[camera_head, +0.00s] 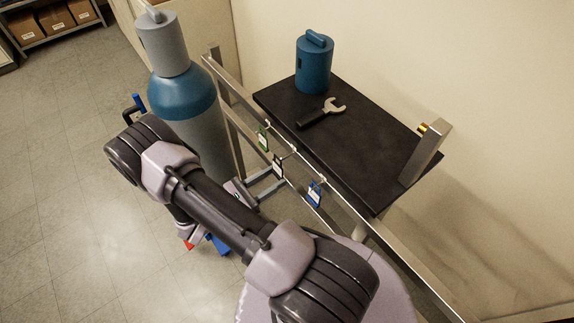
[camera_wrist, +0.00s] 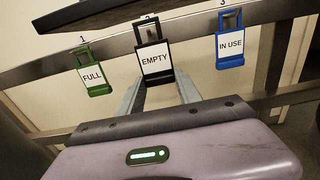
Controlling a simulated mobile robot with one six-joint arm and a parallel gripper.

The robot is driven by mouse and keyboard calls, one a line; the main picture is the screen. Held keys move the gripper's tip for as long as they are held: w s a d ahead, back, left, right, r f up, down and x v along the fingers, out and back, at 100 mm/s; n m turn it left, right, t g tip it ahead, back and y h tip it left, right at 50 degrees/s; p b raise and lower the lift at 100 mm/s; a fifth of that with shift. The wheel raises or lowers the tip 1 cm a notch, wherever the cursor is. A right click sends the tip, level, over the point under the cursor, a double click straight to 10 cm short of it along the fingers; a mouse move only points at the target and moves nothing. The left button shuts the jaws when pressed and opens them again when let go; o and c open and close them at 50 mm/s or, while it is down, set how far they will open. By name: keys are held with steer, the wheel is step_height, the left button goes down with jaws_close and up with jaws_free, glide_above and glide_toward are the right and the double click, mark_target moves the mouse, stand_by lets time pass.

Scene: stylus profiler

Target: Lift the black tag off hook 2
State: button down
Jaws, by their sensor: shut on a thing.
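The black tag (camera_wrist: 155,62), with a white label reading EMPTY, hangs at hook 2 on the metal rail, between a green tag (camera_wrist: 93,76) reading FULL and a blue tag (camera_wrist: 230,48) reading IN USE. My gripper (camera_wrist: 159,80) has one finger on each side of the black tag's lower part and is shut on it. The tag's loop is still up at the rail by the number 2, which is partly hidden. In the head view the black tag (camera_head: 277,167) shows in the middle of the row, with my gripper (camera_head: 268,183) at it.
Behind the rail (camera_head: 352,213) is a black shelf (camera_head: 365,150) with a wrench (camera_head: 322,112) and a blue canister (camera_head: 314,66). A tall gas cylinder (camera_head: 185,97) stands left of the tags.

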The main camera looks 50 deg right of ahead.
steer(key=shift+v, duration=2.45)
